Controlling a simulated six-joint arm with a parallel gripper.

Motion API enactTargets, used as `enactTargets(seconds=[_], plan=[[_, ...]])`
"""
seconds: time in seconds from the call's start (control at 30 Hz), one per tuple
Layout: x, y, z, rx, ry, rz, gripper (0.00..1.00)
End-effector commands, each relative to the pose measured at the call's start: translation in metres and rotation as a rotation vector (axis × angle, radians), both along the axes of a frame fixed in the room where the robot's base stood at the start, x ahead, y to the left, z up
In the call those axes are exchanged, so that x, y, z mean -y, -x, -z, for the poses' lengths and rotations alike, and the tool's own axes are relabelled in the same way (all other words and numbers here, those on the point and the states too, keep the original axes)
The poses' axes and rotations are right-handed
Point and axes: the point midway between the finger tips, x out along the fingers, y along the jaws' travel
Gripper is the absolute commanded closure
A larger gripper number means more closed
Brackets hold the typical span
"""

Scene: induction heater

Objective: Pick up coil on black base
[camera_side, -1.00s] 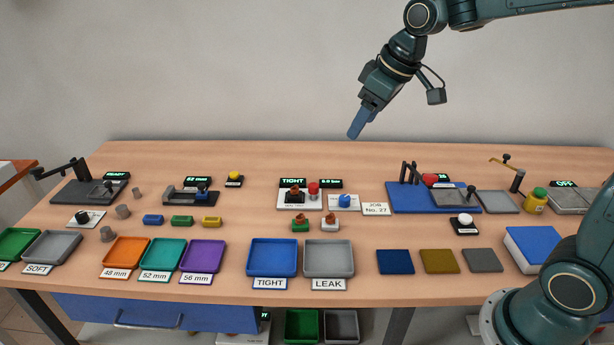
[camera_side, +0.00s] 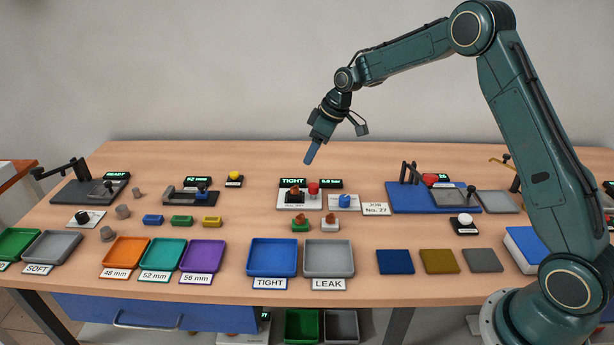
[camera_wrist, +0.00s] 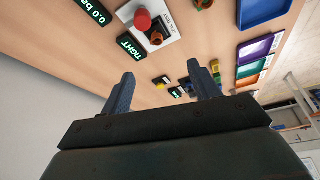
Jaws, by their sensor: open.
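The copper-coloured coil on its black base (camera_side: 294,195) sits on the white plate of the station with the TIGHT display, left of a red button. It also shows in the wrist view (camera_wrist: 156,38), at top centre. Similar coils on a green base (camera_side: 301,224) and a white base (camera_side: 330,223) stand on the table in front of that plate. My gripper (camera_side: 309,158) is open and empty in the air, above and behind the station, tilted down to the left. In the wrist view its two fingers (camera_wrist: 160,76) are spread, with no object between them.
The red button (camera_side: 313,187) is close beside the coil. The TIGHT display (camera_side: 292,182) stands just behind, and a blue knob (camera_side: 345,201) is to the right. The blue TIGHT tray (camera_side: 272,257) and grey LEAK tray (camera_side: 329,258) lie in front. The air around my gripper is clear.

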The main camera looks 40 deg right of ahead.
Motion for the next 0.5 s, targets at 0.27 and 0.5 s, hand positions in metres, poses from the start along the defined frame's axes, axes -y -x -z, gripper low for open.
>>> enactTargets(seconds=[0.27,0.5], plan=[[0.005,-0.010,0.018,0.001,-0.005,-0.019,0.39],[0.004,-0.012,0.023,-0.002,-0.005,-0.018,0.39]])
